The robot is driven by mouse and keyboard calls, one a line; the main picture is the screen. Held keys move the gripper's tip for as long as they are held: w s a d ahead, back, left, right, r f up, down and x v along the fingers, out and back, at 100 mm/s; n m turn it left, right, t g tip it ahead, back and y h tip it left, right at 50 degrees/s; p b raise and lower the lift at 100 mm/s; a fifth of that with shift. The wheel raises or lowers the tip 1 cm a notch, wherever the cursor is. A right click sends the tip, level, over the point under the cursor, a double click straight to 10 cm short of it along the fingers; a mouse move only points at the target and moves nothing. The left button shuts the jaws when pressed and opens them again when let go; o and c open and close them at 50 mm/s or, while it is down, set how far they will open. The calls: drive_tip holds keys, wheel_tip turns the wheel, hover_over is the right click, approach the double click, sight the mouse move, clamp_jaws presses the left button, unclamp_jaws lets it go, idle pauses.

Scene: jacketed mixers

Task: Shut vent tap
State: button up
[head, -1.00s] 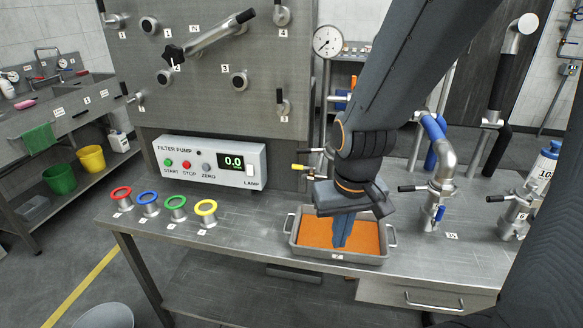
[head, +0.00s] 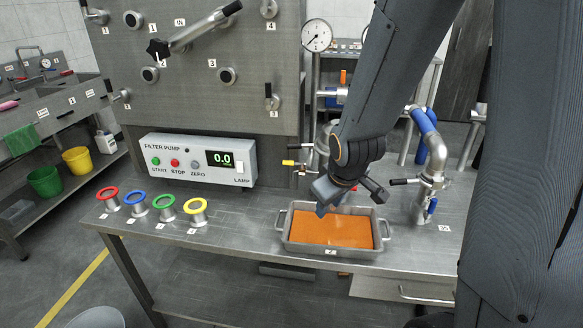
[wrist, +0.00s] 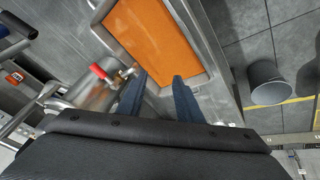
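No label for the vent tap is readable, so I cannot tell which tap it is. A small tap with a yellow handle (head: 289,162) sits on the pipework behind the tray, left of my gripper (head: 326,201). In the wrist view a red-handled tap (wrist: 98,71) with a brass-coloured fitting lies just left of my fingers. My gripper (wrist: 158,96) is open and empty, its two blue fingers apart. It hangs above the back part of the tray, apart from the taps. My forearm and wrist hide part of the pipework.
A metal tray (head: 283,242) of orange material stands on the bench. The filter pump box (head: 199,159) is left of the pipes. Four coloured rings, the red one (head: 108,194) leftmost, stand at the front left. A black-handled valve pipe (head: 430,180) is to the right.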

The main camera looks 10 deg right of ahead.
drive_tip(key=w+d+f+n+t+y+b, duration=0.1)
drive_tip(key=w+f+n+t+b, duration=0.15)
drive_tip(key=w+n+t, duration=0.6)
drive_tip(key=n+t+y+b, duration=0.2)
drive_tip(key=n+y, duration=0.4)
drive_tip(key=n, duration=0.2)
approach(291, 164)
drive_tip(key=w, duration=0.2)
drive_tip(key=shift+m, duration=0.25)
drive_tip(key=shift+a+p+x, duration=0.2)
drive_tip(key=shift+p+x, duration=0.3)
drive_tip(key=shift+x, duration=1.4)
drive_tip(key=shift+a+p+x, duration=0.2)
drive_tip(key=shift+p+x, duration=0.3)
drive_tip(key=shift+x, duration=1.45)
drive_tip(key=shift+s+f, duration=0.1)
drive_tip(key=shift+s, duration=0.1)
clamp_jaws()
